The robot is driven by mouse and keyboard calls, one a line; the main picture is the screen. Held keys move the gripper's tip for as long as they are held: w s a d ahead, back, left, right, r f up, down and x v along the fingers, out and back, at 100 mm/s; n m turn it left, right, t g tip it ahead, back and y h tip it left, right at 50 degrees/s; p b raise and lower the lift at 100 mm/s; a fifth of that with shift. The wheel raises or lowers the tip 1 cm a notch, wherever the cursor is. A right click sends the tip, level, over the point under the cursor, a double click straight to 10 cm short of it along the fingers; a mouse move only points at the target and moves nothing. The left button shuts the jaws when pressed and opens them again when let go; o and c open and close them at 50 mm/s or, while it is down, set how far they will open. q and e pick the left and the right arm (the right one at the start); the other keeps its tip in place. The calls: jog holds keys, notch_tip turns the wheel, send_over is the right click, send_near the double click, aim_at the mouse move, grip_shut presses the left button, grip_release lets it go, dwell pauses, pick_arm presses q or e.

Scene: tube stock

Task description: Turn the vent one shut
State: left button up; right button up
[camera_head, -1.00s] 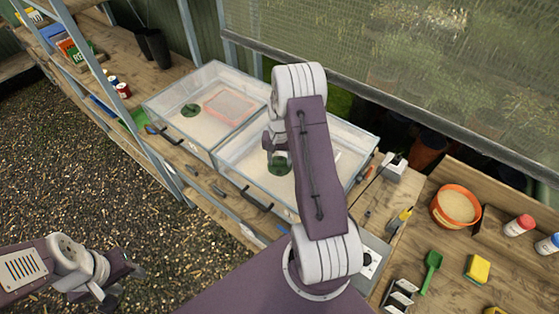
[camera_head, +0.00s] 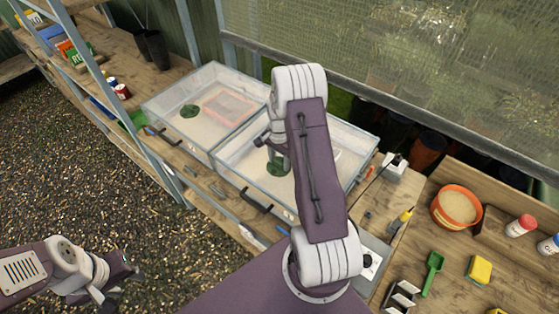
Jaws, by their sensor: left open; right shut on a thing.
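Two clear-lidded propagator boxes stand side by side on the bench. The left box (camera_head: 160,108) has a round dark green vent (camera_head: 190,111) on its lid. The right box (camera_head: 232,170) has a similar green vent (camera_head: 277,169), partly covered by my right gripper (camera_head: 277,158). My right gripper is shut on this vent, with its fingers pointing down; the arm link hides much of that lid. My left gripper (camera_head: 122,278) is open and empty, low at the lower left over the gravel. I cannot tell which vent is number one.
An orange pot (camera_head: 456,206) of pale grain, a green scoop (camera_head: 432,270), a yellow sponge (camera_head: 479,269) and bottles (camera_head: 521,226) stand on the bench at right. A metal shelf post (camera_head: 138,122) rises left of the boxes. Open gravel lies at left.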

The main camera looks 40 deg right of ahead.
aim_at(279, 163)
dwell(0.4)
jog(key=o, duration=1.4)
jog(key=shift+a, duration=0.1)
jog(key=shift+c, duration=0.2)
jog(key=shift+a+r, duration=0.1)
jog(key=shift+r, duration=0.35)
notch_tip(279, 163, up, 8)
jog(key=shift+s+f+b, duration=0.1)
jog(key=shift+b, duration=1)
jog(key=shift+r, duration=0.3)
